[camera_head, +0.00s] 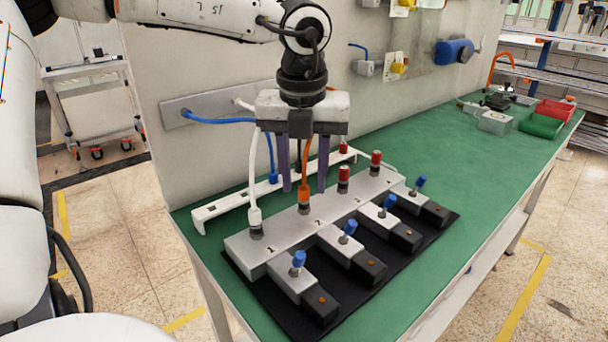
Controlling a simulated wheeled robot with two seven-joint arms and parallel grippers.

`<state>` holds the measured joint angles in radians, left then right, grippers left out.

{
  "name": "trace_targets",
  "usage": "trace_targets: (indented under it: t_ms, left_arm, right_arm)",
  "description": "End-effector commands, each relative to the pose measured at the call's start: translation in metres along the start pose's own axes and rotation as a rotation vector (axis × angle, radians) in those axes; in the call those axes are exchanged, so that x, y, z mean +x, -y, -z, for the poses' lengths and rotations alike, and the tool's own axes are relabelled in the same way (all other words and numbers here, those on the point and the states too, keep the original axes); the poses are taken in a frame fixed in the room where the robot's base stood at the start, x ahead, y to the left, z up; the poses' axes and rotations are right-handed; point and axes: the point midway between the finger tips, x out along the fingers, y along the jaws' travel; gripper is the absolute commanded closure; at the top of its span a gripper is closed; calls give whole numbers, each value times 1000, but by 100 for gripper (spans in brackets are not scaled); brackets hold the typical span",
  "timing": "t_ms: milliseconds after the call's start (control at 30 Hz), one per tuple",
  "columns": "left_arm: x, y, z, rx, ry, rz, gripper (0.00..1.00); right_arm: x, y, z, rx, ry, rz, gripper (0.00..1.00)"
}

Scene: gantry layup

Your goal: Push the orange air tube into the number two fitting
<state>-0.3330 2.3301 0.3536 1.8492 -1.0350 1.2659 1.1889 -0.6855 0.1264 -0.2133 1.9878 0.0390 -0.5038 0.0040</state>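The orange air tube (305,162) hangs down between the fingers of my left gripper (303,188). Its orange end (303,196) stands upright at the number two fitting (304,209) on the grey manifold (325,213). I cannot tell how deep it sits. My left gripper points down over this fitting. Its two purple fingers are spread to either side of the tube, with gaps showing between them and it. My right gripper is not in view.
A white tube (252,165) stands in the number one fitting (256,230). Red caps (343,173) top the other two fittings. Blue-knobbed valves (298,261) line the front. A white rail (222,209) with a blue tube (271,160) lies behind.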

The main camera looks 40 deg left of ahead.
Motion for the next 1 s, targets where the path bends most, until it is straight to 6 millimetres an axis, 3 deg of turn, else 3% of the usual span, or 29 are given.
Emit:
trace_targets:
  t_ms: [67,100,400,533,700,1000]
  left_arm:
    - [0,0,0,0,0,0,64]
    - [-10,0,-1,-1,4,2,64]
    - [-73,1,-1,-1,5,2,64]
    - [-92,0,-1,-1,3,1,64]
    - [-102,0,0,1,0,1,64]
    - [-103,0,0,1,0,0,64]
  right_arm:
    - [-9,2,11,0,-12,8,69]
    - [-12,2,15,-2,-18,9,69]
    - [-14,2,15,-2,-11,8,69]
    - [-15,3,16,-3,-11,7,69]
    - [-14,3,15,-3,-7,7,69]
    - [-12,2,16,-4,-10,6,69]
